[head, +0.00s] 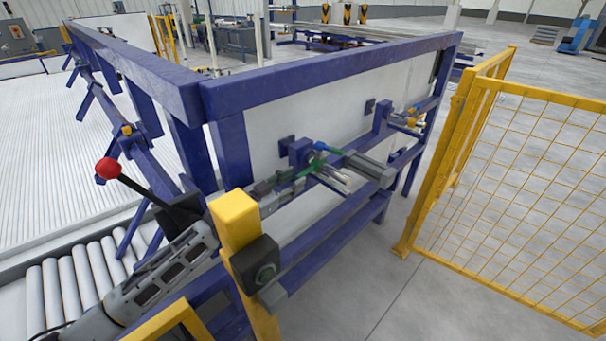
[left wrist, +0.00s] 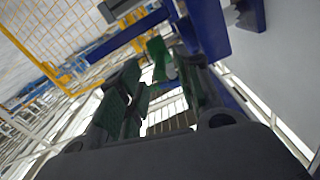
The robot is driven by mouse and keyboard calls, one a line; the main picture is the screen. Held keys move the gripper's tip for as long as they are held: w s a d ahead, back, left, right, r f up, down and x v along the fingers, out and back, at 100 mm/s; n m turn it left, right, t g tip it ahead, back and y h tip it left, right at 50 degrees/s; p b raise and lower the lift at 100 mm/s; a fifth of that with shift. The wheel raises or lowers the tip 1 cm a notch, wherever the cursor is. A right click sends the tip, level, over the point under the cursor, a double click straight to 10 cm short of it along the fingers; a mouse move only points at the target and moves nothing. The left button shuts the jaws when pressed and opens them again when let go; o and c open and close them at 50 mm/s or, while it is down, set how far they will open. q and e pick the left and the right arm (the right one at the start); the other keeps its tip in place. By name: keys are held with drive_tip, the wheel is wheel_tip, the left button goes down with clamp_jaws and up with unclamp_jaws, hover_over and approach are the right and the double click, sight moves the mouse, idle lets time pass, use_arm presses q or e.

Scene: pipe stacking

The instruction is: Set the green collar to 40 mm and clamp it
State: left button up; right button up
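The green collar (head: 317,147) sits by a blue bracket on the blue frame, with a green lever to its right. Silver rods stick out beside it. My left gripper (head: 287,184) reaches in from the left, just short of the collar. In the left wrist view its two green-padded fingers (left wrist: 162,84) stand apart with a gap between them. The green collar part (left wrist: 157,52) shows beyond the fingertips, roughly in line with the gap. I cannot tell whether they touch. No scale marking is readable. My right gripper is not in view.
A yellow post (head: 236,222) with a dark box stands in front of my left arm. A red-knobbed lever (head: 108,169) rises beside it. A similar fitting with an orange part (head: 411,113) is further right. Yellow mesh fencing (head: 520,170) closes the right side. Rollers (head: 75,275) lie at lower left.

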sight(313, 168)
use_arm(q)
drive_tip(key=shift+x, duration=2.35)
drive_tip(key=shift+c, duration=0.2)
clamp_jaws()
